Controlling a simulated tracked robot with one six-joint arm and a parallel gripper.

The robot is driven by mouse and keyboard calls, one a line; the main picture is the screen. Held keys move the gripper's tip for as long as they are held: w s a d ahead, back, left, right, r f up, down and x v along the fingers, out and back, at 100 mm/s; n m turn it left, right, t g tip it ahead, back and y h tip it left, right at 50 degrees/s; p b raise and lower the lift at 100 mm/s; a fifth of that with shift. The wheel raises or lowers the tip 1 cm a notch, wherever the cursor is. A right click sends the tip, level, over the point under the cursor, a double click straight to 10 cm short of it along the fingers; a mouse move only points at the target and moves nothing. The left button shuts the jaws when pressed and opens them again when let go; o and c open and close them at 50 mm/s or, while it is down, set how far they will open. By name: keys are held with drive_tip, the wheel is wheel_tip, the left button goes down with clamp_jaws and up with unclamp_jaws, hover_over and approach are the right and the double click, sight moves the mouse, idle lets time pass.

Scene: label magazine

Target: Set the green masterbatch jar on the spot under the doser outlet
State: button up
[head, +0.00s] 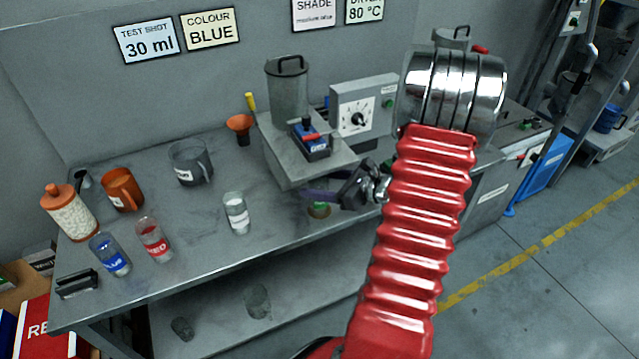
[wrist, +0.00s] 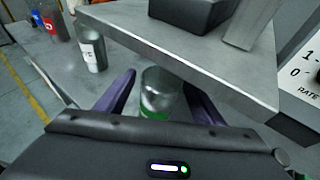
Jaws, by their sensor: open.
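The green masterbatch jar (head: 319,210) is small and clear, with green at its lower part. It stands on the bench under the overhanging plate of the doser (head: 285,160), partly hidden by my gripper (head: 322,197). In the wrist view the jar (wrist: 160,92) is between the two purple fingers of my gripper (wrist: 160,84). The fingers are open, with a gap visible on each side of the jar. The doser plate (wrist: 190,62) runs just beyond and above it. The outlet and the spot beneath it cannot be made out.
A white-labelled jar (head: 236,213), a red jar (head: 154,240) and a blue jar (head: 110,254) stand to the left on the bench (head: 200,245). A grey mug (head: 188,163) and an orange funnel (head: 240,126) are behind.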

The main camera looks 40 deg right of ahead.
drive_tip(key=v, duration=1.2)
idle(0.9)
drive_tip(key=s+a+f+n+g+y, duration=0.1)
drive_tip(key=s+a+n+g, duration=0.2)
drive_tip(key=a+n+g, duration=0.3)
drive_tip(key=s+a+f+n+g, duration=0.2)
drive_tip(key=s+a+n+g, duration=0.1)
drive_tip(key=a+n, duration=0.5)
drive_tip(key=a+r+n+h, duration=0.2)
drive_tip(key=a+r+n, duration=0.6)
drive_tip(key=a+n, duration=0.1)
drive_tip(key=a+r+n+t+h, duration=0.1)
drive_tip(key=a+r+n+h, duration=0.2)
drive_tip(key=a+r+n, duration=0.5)
drive_tip(key=a+n, duration=0.1)
drive_tip(key=a, duration=0.2)
drive_tip(key=shift+w+a+n, duration=0.25)
drive_tip(key=shift+a+n, duration=0.05)
drive_tip(key=shift+a, duration=0.1)
